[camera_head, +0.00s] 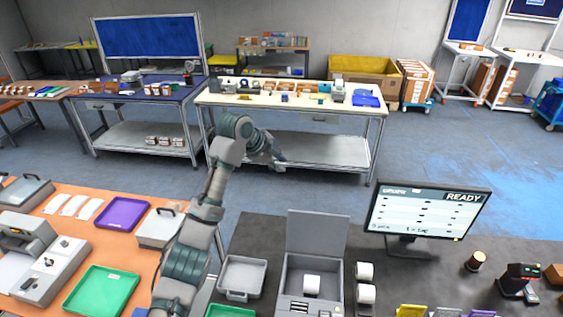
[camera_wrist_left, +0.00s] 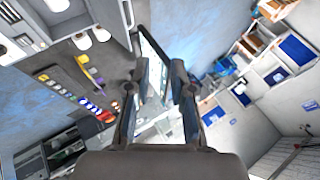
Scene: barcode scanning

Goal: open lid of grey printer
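The grey printer (camera_head: 290,283) stands on the dark table at the bottom middle of the head view. Its lid (camera_head: 317,232) stands raised at the back, and a white roll (camera_head: 311,284) shows inside. My left gripper (camera_head: 277,161) is in the air above and beyond the printer, apart from the lid. In the left wrist view the two fingers of my left gripper (camera_wrist_left: 158,92) are spread with nothing held between them. My right gripper is in neither view.
Two white rolls (camera_head: 365,283) stand right of the printer, and a monitor (camera_head: 427,211) reading READY stands farther right. A grey tray (camera_head: 242,276) lies left of it. An orange table (camera_head: 68,201) with green and purple trays is at the left.

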